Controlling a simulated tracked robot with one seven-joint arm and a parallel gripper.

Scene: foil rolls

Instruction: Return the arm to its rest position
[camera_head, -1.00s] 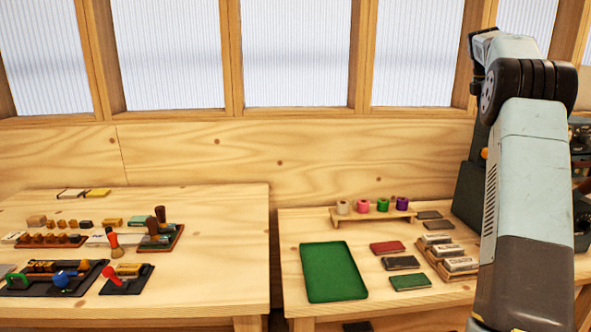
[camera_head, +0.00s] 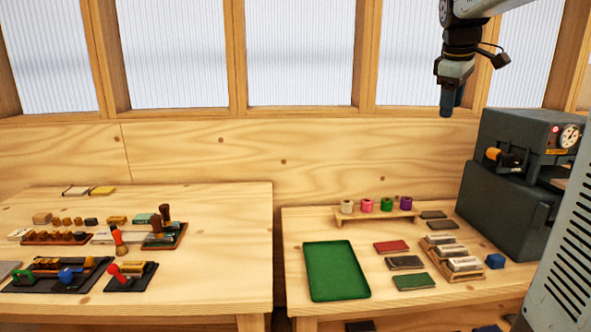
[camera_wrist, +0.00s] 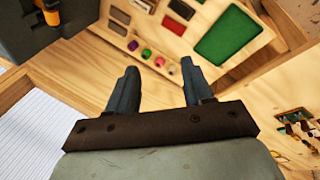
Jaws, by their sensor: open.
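My gripper (camera_head: 449,98) is in the air at the upper right of the head view, in front of the windows and high above the right table. Its fingers point down. In the wrist view my gripper (camera_wrist: 157,92) has its two fingers apart with nothing between them. Several small coloured rolls (camera_head: 387,204) stand on a little wooden shelf (camera_head: 352,217) on the right table. They also show small and far beyond the fingers in the wrist view.
A green tray (camera_head: 337,271) lies on the right table, with flat blocks and a wooden rack (camera_head: 449,273) beside it. A dark grey machine (camera_head: 509,185) stands at the right. The left table (camera_head: 215,280) holds several hand tools. The air around my gripper looks clear.

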